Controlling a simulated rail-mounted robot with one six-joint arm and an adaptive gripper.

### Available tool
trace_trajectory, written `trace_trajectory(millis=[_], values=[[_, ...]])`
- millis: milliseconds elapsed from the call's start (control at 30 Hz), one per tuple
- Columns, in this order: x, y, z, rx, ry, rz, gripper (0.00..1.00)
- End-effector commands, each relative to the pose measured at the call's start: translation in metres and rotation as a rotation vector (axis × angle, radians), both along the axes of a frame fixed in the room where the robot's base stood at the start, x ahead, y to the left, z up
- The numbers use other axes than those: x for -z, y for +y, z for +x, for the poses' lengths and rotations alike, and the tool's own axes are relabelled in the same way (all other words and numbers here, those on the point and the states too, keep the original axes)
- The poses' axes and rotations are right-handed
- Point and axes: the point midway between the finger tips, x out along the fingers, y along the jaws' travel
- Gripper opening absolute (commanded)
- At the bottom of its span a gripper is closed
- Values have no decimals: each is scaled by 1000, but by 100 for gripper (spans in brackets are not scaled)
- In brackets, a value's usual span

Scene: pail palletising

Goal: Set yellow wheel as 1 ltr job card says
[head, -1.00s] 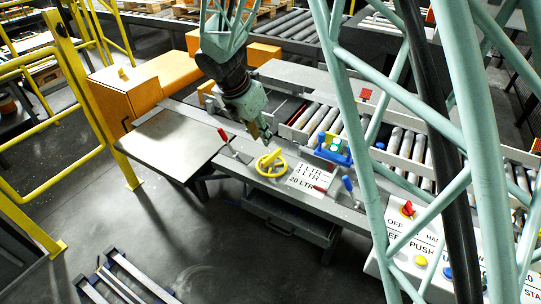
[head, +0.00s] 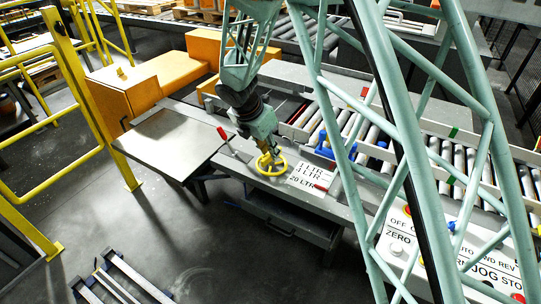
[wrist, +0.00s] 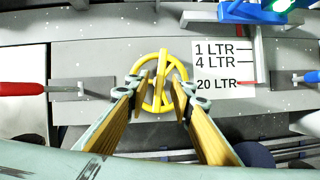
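The yellow wheel (head: 272,174) lies flat on the grey bench edge, left of the size label. In the wrist view the wheel (wrist: 158,110) shows its ring and spoke between and just beyond my fingers. My gripper (head: 266,157) is right over the wheel, pointing down. In the wrist view my gripper (wrist: 158,92) has its two fingers apart, one toward each side of the wheel; I cannot tell whether they touch it. The white label (wrist: 222,68) reads 1 LTR, 4 LTR and 20 LTR, with a red mark beside 20 LTR. No separate job card is readable.
A blue fixture (head: 326,148) stands behind the label by the roller conveyor (head: 365,135). A control panel (head: 398,235) is at right, partly behind my arm's lattice.

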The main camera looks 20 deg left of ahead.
Motion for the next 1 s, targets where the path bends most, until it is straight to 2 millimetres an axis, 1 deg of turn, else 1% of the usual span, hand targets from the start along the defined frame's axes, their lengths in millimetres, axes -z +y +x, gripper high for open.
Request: trace_trajectory(millis=[33,200,600,667,833,867,1000], values=[[6,-1,2,0,0,-1,22],[15,-2,5,0,1,0,22],[17,-2,7,1,0,1,22],[17,-3,7,1,0,1,17],[17,-2,6,1,0,1,2],[17,-2,6,1,0,0,0],[17,-2,6,1,0,0,0]])
